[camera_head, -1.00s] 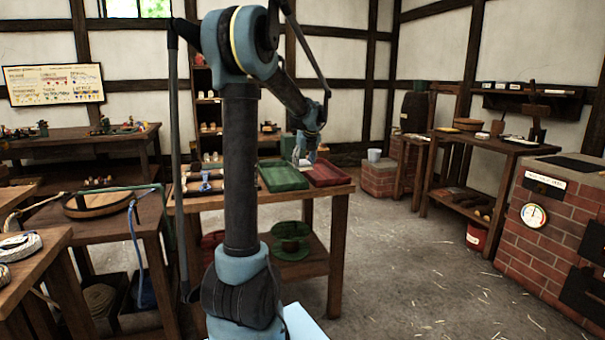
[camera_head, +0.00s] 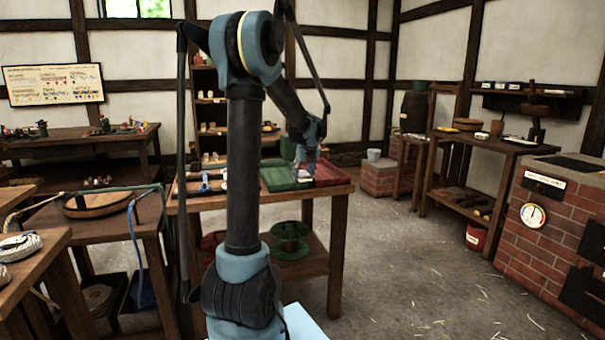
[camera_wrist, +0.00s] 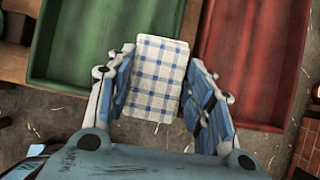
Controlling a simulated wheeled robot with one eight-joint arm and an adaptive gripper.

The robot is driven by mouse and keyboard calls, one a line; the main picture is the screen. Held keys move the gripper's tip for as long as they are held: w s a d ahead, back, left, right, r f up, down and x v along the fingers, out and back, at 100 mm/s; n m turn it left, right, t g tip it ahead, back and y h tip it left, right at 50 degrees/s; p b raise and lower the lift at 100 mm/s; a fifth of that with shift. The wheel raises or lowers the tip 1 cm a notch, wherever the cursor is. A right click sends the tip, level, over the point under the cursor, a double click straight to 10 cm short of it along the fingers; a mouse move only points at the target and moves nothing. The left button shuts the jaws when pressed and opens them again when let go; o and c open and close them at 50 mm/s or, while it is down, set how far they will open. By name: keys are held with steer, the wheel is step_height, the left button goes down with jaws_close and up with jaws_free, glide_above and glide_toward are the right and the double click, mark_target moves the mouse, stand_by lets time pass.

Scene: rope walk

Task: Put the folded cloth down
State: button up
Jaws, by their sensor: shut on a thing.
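The folded cloth (camera_wrist: 157,82), white with blue checks, shows in the wrist view between the two fingers of my gripper (camera_wrist: 158,70). The fingers are shut on its left and right sides. In the head view my gripper (camera_head: 305,163) is over the far right part of the middle table, by the trays; the cloth is too small to make out there. In the wrist view a green tray (camera_wrist: 48,65) lies to the left of the cloth and a red tray (camera_wrist: 244,60) to the right. The cloth appears over the gap between them; its height above the table cannot be told.
The middle table (camera_head: 343,189) also carries small items at its left. A green spool (camera_head: 290,240) sits on its lower shelf.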

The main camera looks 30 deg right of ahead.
steer(key=o, duration=1.2)
steer(key=shift+o, duration=0.2)
